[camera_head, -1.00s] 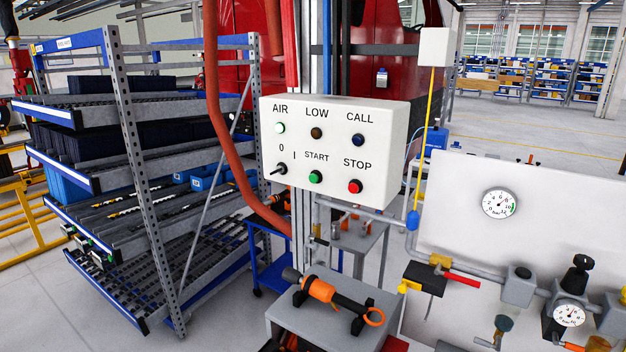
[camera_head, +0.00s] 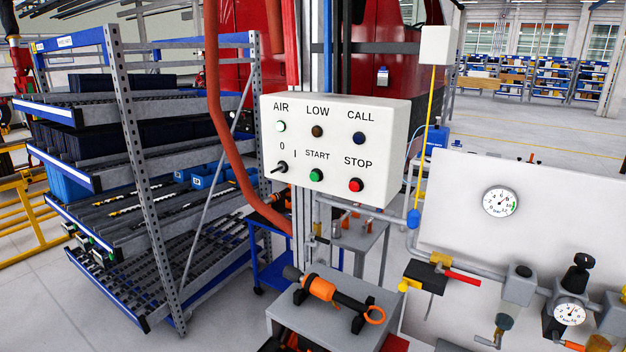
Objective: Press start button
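The green start button (camera_head: 316,175) sits in the lower row of a white control box (camera_head: 390,150), under the label START. The red stop button (camera_head: 355,185) is to its right. A black selector switch (camera_head: 281,168) marked 0 and I is to its left. In the upper row, the AIR lamp (camera_head: 280,127) looks pale green and lit. The LOW lamp (camera_head: 317,131) is dark brown and the CALL lamp (camera_head: 359,138) is dark blue. Nothing covers the box front. Neither of my grippers shows in the head view.
An orange hose (camera_head: 222,120) hangs left of the box. Below it an orange and black tool (camera_head: 322,290) lies on a grey stand (camera_head: 310,325). A panel with gauges (camera_head: 450,210) and a red-handled valve (camera_head: 462,278) stands right. A shelf rack (camera_head: 140,170) stands left.

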